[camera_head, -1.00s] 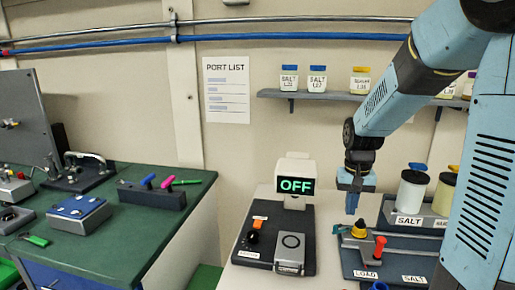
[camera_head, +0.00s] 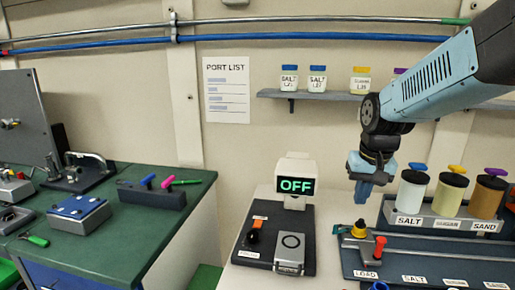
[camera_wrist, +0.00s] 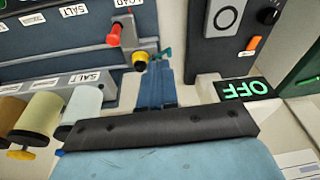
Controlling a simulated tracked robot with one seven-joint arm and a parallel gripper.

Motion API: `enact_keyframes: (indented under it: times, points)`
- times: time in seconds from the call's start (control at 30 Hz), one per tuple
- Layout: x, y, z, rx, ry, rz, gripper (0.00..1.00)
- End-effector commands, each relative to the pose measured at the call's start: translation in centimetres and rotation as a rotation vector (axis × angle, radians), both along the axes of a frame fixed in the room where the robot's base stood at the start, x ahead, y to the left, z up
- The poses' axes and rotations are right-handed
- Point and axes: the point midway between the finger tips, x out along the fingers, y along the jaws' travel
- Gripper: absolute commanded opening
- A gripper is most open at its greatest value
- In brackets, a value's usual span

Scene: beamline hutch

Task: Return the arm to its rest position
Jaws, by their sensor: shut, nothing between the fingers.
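My arm (camera_head: 435,75) reaches in from the upper right in the head view. My gripper (camera_head: 362,190) hangs fingers down above the back of the white bench, between the OFF display and the salt jar. It is shut and empty. In the wrist view my gripper (camera_wrist: 156,85) shows as two blue fingers side by side, with the loading board beyond them. The fingers appear apart from everything around them.
The OFF display (camera_head: 296,187) stands left of my gripper. The loading board (camera_head: 430,262) has a yellow knob (camera_head: 359,229) and red handle (camera_head: 380,246). Salt (camera_head: 411,192), sugar (camera_head: 450,192) and sand (camera_head: 487,197) jars stand right. A jar shelf (camera_head: 340,96) hangs behind.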

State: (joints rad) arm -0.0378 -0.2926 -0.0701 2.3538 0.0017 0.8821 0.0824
Motion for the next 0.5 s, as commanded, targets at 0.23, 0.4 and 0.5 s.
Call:
enact_keyframes:
  times: [0.23, 0.4, 0.5]
  points:
    - [-3.7, 0.4, 2.7, -0.009, -0.098, 0.033, 0.00]
    - [-6.2, 0.7, 4.1, -0.019, -0.161, 0.057, 0.00]
    - [-7.7, 0.9, 4.7, -0.027, -0.197, 0.070, 0.00]
